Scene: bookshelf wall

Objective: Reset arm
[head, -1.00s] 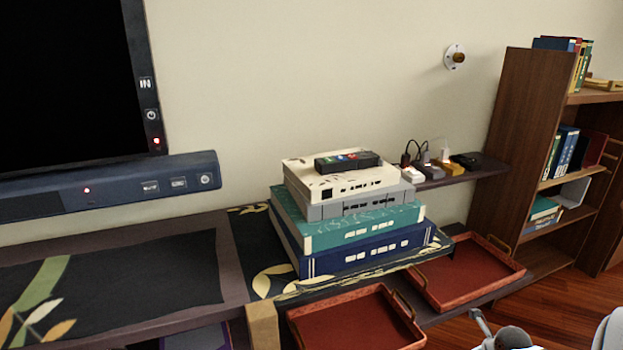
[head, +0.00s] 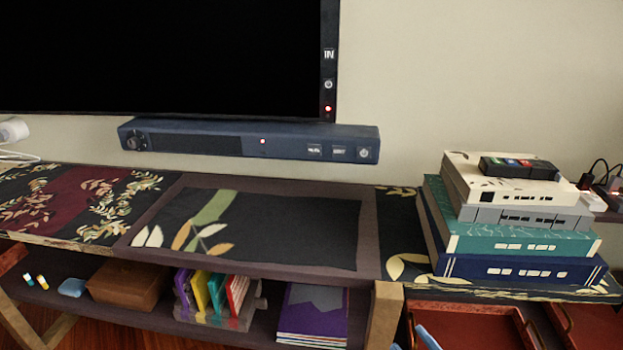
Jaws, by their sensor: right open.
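Two light-blue fingertips of my right gripper (head: 412,342) show at the bottom edge, right of centre, in front of the shelf unit. They are apart with nothing seen between them; the rest of the gripper and arm is cut off by the frame. My left gripper is not in view.
A long console (head: 330,278) runs along the wall under a TV (head: 160,55) and a soundbar (head: 245,142). A stack of thick books (head: 515,240) stands on its right part. Red trays (head: 465,325) lie lower right. The lower shelf holds a brown box (head: 128,285) and colourful books (head: 212,295). The mat (head: 280,235) is clear.

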